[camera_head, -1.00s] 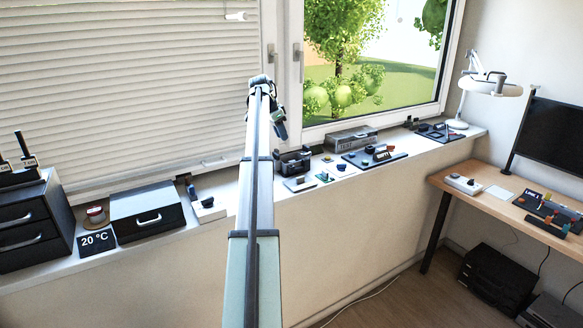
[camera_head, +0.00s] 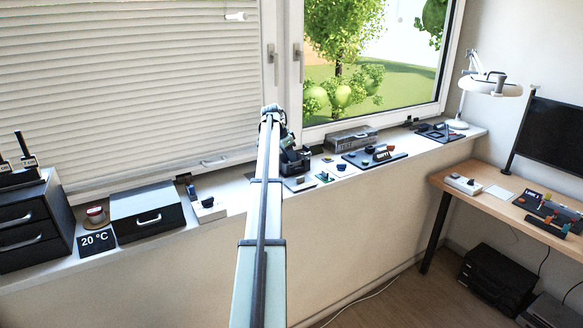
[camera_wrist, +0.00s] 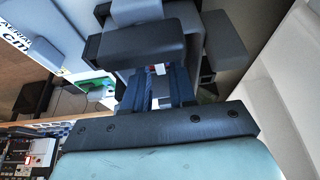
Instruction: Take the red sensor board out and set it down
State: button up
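I cannot clearly pick out the red sensor board in the head view. A black holder (camera_head: 294,162) stands on the windowsill, partly hidden by my gripper (camera_head: 285,142), which is right at it from above. In the wrist view, the two dark blue fingers of my gripper (camera_wrist: 158,84) stand apart with a gap between them. A small red and white piece (camera_wrist: 159,70) shows in this gap, partly hidden by a dark block in front of the fingertips. I cannot tell whether it is part of the board or whether the fingers touch it.
A green board (camera_head: 325,177) and a flat pale plate (camera_head: 299,184) lie on the sill right of the holder. A grey case (camera_head: 352,138) and a dark tray (camera_head: 375,157) stand farther right. A black box (camera_head: 147,212) and a temperature display (camera_head: 97,242) stand left.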

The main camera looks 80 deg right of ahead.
jog(key=shift+x, duration=0.9)
jog(key=shift+c, duration=0.3)
grip_shut()
jog(key=shift+r, duration=0.15)
